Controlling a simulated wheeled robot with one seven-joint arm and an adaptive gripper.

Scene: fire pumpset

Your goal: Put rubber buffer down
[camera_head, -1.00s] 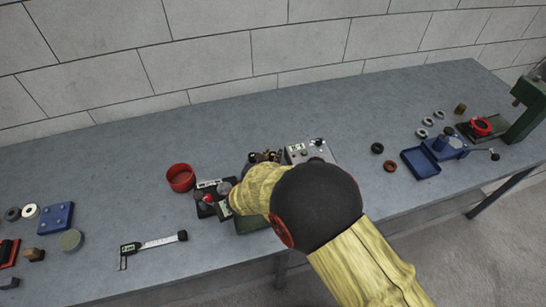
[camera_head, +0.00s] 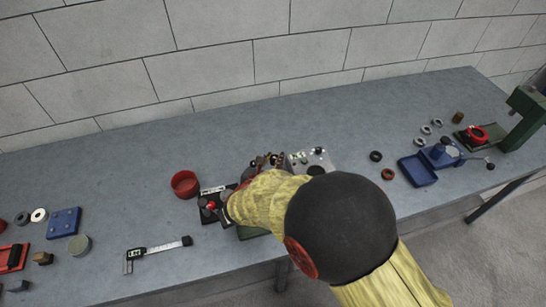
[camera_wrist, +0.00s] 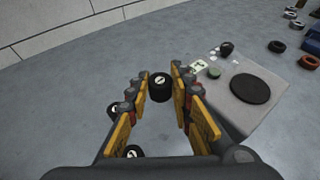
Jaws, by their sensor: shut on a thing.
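The rubber buffer (camera_wrist: 160,88) is a short black cylinder with a pale mark on its top. In the wrist view it sits between the tips of my gripper (camera_wrist: 159,76), whose orange-padded fingers are shut on it. Two similar black cylinders with pale marks show past the left finger, one at its outer side (camera_wrist: 113,108) and one lower down (camera_wrist: 134,151). In the head view my gripper (camera_head: 267,161) is partly hidden by my yellow arm, and I cannot make out the buffer there. The gap between buffer and bench cannot be told.
A grey box (camera_wrist: 242,119) with a black disc and knobs stands to the right of my gripper. A red cup (camera_head: 185,184) and a black fixture (camera_head: 213,207) are to the left. A caliper (camera_head: 157,250) lies near the front edge. The bench behind is clear.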

